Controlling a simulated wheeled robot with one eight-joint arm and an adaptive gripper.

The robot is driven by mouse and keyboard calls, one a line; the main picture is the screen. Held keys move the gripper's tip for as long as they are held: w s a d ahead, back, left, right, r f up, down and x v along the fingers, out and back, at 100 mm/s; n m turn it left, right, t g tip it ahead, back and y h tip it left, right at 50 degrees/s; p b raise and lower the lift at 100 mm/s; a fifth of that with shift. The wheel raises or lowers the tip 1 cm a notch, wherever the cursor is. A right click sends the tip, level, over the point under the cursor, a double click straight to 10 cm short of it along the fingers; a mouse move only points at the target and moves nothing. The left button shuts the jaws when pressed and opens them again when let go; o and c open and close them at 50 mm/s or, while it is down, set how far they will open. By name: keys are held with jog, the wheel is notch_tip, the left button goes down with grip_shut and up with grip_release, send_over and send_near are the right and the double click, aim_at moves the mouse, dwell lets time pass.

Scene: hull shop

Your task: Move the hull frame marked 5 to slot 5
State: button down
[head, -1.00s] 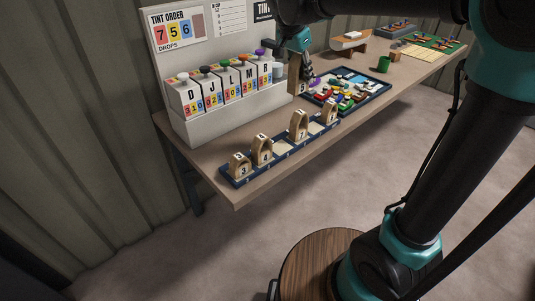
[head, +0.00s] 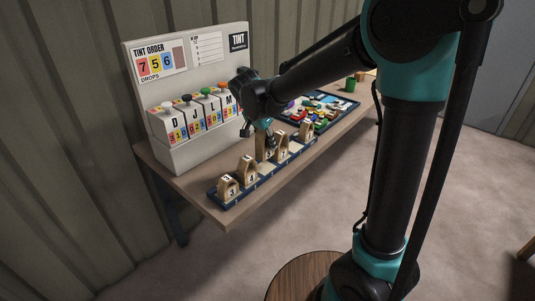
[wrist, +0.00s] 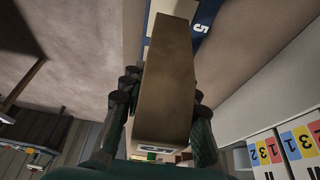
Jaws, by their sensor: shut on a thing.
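My gripper (head: 262,130) is shut on a wooden hull frame (wrist: 166,75), which stands between its fingers in the wrist view. A partly cut-off label, apparently a 5, shows on the frame's near end. In the head view the held frame (head: 264,148) is at the navy slot rack (head: 256,186), near the gap between the frame marked 4 (head: 248,171) and the one marked 7 (head: 282,148). The wrist view shows the rack's printed 5 (wrist: 200,27) just past the held frame's far end. I cannot tell whether the frame touches the rack.
The frame marked 3 (head: 229,188) stands at the rack's near left end and another frame (head: 305,131) at its far end. The tint dispenser (head: 187,125) stands close behind the rack. A tray of coloured parts (head: 322,117) lies to the right. A green cup (head: 350,84) stands beyond.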

aim_at(260, 134)
jog(key=shift+f, duration=2.5)
jog(key=shift+f, duration=0.1)
jog(key=c, duration=1.1)
grip_release()
jog(key=shift+c, duration=0.2)
jog(key=v, duration=1.2)
